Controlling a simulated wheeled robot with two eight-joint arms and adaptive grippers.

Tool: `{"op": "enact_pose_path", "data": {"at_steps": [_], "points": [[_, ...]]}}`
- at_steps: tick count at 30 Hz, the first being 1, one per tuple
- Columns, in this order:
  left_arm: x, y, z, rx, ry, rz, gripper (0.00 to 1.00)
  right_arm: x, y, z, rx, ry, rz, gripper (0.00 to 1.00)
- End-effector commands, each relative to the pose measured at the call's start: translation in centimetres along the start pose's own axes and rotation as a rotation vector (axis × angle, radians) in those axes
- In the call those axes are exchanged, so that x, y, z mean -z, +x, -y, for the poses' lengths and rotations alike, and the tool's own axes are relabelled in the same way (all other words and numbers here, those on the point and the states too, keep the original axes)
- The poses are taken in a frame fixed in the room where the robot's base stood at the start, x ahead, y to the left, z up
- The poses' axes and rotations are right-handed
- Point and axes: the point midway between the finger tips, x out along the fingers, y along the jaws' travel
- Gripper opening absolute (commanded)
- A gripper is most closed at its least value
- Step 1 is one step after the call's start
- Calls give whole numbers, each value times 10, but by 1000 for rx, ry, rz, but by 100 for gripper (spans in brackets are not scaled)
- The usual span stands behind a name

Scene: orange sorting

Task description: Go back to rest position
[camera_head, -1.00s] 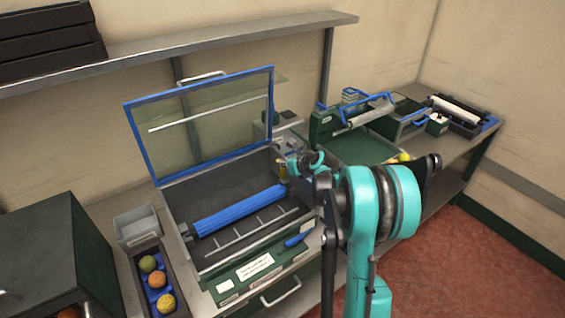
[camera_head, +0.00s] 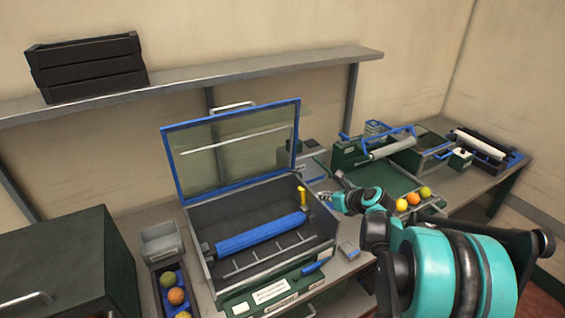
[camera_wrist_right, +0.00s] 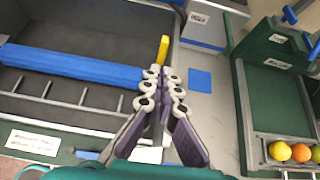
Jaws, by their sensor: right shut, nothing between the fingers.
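My right gripper (camera_head: 326,196) is shut and empty, above the bench at the right end of the open machine (camera_head: 272,291). It also shows in the right wrist view (camera_wrist_right: 163,72), with its fingertips together near a yellow upright piece (camera_wrist_right: 163,48). That yellow piece also shows in the head view (camera_head: 302,196), at the right end of the blue roller (camera_head: 258,234). My left gripper is not in view.
The machine's glass lid (camera_head: 235,150) stands raised. Round fruits (camera_head: 413,198) lie in a tray at right, and others (camera_head: 176,296) in a channel at left. Black crates (camera_head: 88,68) sit on the shelf. A dark cabinet (camera_head: 65,260) is at left.

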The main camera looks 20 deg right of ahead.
Motion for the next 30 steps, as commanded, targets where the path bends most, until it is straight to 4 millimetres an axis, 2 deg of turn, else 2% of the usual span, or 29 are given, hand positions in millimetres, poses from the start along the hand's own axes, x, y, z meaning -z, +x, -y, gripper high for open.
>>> {"op": "enact_pose_path", "data": {"at_steps": [5,8,11,14,15,18,21,24,27,30], "points": [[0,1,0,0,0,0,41,0,-1,-5,-4,-32,-5,0],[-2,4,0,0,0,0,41,1,-7,-30,-20,-188,-32,0],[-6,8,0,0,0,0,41,7,-21,-75,-57,-502,-77,0],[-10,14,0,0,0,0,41,23,-42,-128,-117,-921,-123,0],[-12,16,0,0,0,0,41,32,-52,-147,-146,-1097,-138,0],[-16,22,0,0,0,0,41,57,-77,-189,-222,-1534,-161,0],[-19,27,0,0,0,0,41,87,-102,-221,-307,-1969,-166,0],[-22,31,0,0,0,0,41,117,-123,-243,-390,-2363,-155,0],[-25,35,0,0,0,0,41,142,-138,-255,-461,-2675,-137,0],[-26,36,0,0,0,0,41,158,-147,-260,-513,-2885,-121,0]]}}
